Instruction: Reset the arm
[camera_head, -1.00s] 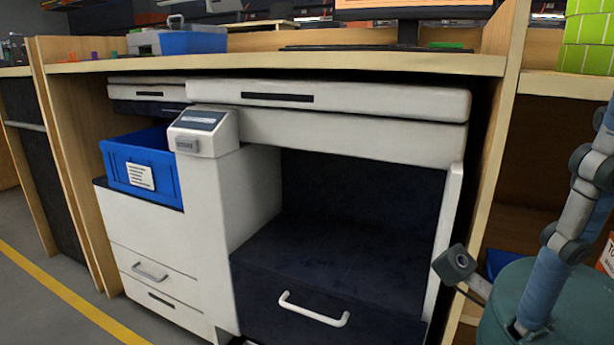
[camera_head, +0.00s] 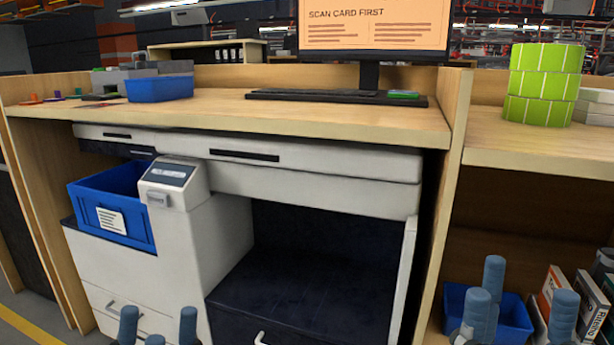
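My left gripper (camera_head: 157,323) shows at the bottom edge, in front of the white cabinet. Its blue-grey fingertips point up and stand apart with nothing between them. My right gripper (camera_head: 522,297) shows at the bottom right, in front of the lower shelf. Its fingers also point up, spread apart and empty. The rest of both arms is below the picture or hidden.
A wooden counter (camera_head: 300,112) spans the view, with a monitor (camera_head: 375,28), a keyboard (camera_head: 330,98) and a small blue box (camera_head: 160,88). Below are a white cabinet (camera_head: 225,245) and a blue bin (camera_head: 125,228). Green rolls (camera_head: 540,85) stand on the right shelf.

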